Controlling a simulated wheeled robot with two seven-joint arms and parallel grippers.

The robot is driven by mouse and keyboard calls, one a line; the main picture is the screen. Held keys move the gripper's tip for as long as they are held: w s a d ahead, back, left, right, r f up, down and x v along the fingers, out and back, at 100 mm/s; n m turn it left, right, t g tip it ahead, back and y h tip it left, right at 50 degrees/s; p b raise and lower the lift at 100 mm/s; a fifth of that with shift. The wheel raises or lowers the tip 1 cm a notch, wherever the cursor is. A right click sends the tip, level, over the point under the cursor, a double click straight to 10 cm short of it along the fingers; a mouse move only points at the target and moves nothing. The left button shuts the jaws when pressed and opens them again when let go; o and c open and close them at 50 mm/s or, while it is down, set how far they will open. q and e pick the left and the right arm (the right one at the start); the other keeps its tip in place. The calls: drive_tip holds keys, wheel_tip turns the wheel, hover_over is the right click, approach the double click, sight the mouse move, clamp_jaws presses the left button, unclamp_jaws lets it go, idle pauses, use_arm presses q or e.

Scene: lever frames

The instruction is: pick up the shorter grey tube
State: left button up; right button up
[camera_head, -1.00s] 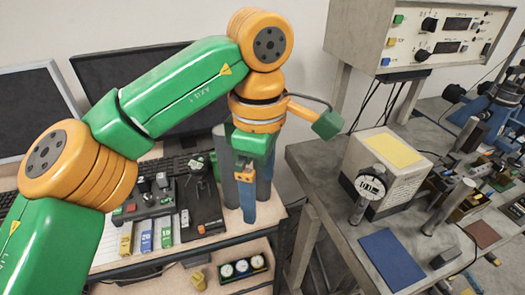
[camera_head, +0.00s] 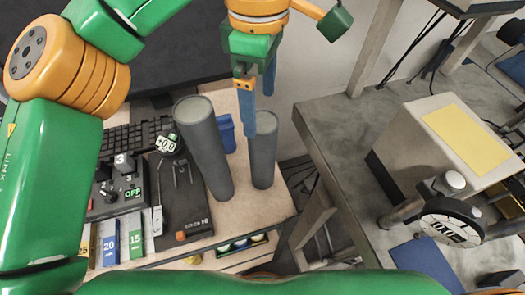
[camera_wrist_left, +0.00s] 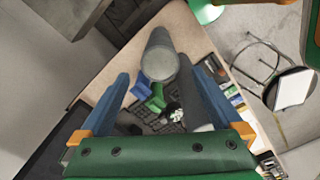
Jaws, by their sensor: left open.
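Two grey tubes stand upright on the wooden desk in the head view. The taller tube (camera_head: 205,150) is on the left and the shorter tube (camera_head: 264,155) is on the right. My left gripper (camera_head: 257,105) points down with its blue fingers apart, its tips close to the shorter tube's top. One finger overlaps that tube's left edge, and nothing is held. In the left wrist view, a tube that seems to be the shorter one (camera_wrist_left: 158,62) shows between and beyond the open fingers (camera_wrist_left: 158,82). Contact cannot be told. My right gripper is out of view.
A grey bench (camera_head: 345,135) with a box (camera_head: 445,140) stands right, beyond a gap.

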sight(260, 124)
use_arm(q)
drive_tip(key=f+b, duration=0.1)
drive_tip(key=f, duration=0.1)
drive_tip(key=f+b, duration=0.1)
drive_tip(key=shift+s+f+b, duration=0.3)
drive_tip(key=shift+f, duration=0.05)
drive_tip(key=f, duration=0.2)
drive_tip(key=f+p, duration=0.1)
drive_tip(key=f, duration=0.4)
drive_tip(key=shift+w+d+p, duration=0.2)
drive_tip(key=shift+d+p, duration=0.05)
drive_tip(key=shift+p, duration=0.1)
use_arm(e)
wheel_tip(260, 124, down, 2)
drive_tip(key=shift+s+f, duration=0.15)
use_arm(q)
drive_tip(key=shift+r, duration=0.1)
clamp_jaws()
